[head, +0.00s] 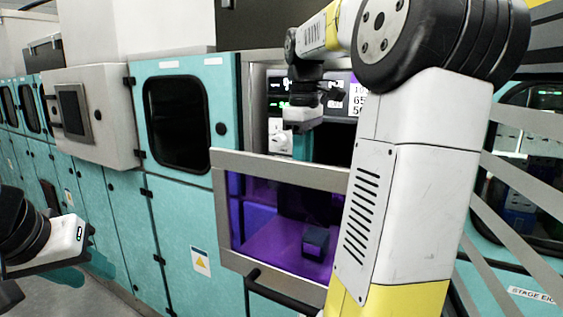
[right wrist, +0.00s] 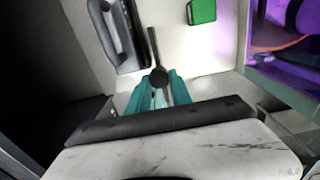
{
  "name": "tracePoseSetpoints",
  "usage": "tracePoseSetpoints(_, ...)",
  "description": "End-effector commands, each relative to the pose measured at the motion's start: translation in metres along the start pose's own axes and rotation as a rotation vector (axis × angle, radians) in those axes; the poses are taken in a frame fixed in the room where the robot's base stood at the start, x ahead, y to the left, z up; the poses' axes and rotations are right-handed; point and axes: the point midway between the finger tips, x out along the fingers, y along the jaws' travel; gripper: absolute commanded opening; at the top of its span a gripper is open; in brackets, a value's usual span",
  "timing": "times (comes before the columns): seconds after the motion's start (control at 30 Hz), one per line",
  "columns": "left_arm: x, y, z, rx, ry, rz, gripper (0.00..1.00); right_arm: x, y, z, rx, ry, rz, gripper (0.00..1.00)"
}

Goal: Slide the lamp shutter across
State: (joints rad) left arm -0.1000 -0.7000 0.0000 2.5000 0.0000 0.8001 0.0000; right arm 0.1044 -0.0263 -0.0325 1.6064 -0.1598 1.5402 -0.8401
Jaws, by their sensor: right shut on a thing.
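In the right wrist view, my right gripper (right wrist: 158,90) has its teal fingers closed on a dark lever with a round knob (right wrist: 158,77), apparently the lamp shutter's handle. The lever's thin rod runs up along a pale panel. In the head view, my right gripper (head: 302,146) points down inside the open bay, behind the purple window; its fingertips and the lever are hidden there.
A grey-framed purple window (head: 275,157) with a dark bar handle stands in front of the bay. In the right wrist view, a grey handle (right wrist: 112,35) is left of the lever and a green block (right wrist: 201,11) is to its upper right. Teal cabinets (head: 125,220) line the left.

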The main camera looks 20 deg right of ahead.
Motion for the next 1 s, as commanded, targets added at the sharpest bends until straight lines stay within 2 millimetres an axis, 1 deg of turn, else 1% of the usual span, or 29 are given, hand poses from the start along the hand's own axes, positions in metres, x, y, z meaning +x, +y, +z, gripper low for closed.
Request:
tracePoseSetpoints(0.37, 0.0, 0.0, 0.0, 0.0, 0.0, 0.0, 0.36, -0.001, 0.0, -0.001, -0.001, 0.002, 0.0, 0.0)
tracePoseSetpoints(0.43, 0.0, 0.0, 0.0, 0.0, 0.0, 0.0, 0.36, -0.001, 0.0, 0.002, 0.0, 0.002, 0.001, 0.0)
tracePoseSetpoints(0.53, 0.0, 0.0, 0.0, 0.0, 0.0, 0.0, 0.36, -0.001, 0.0, 0.017, 0.002, 0.002, 0.002, 0.0)
tracePoseSetpoints(0.7, 0.0, 0.0, 0.0, 0.0, 0.0, 0.0, 0.36, -0.001, 0.0, 0.056, 0.004, 0.003, 0.002, 0.0)
tracePoseSetpoints(0.8, 0.0, 0.0, 0.0, 0.0, 0.0, 0.0, 0.36, -0.001, 0.0, 0.071, 0.003, 0.002, 0.001, 0.0)
tracePoseSetpoints(0.9, 0.0, 0.0, 0.0, 0.0, 0.0, 0.0, 0.36, -0.001, 0.0, 0.079, 0.001, 0.002, 0.002, 0.0)
tracePoseSetpoints(1.0, 0.0, 0.0, 0.0, 0.0, 0.0, 0.0, 0.36, -0.001, 0.0, 0.08, 0.001, 0.001, 0.001, 0.0)
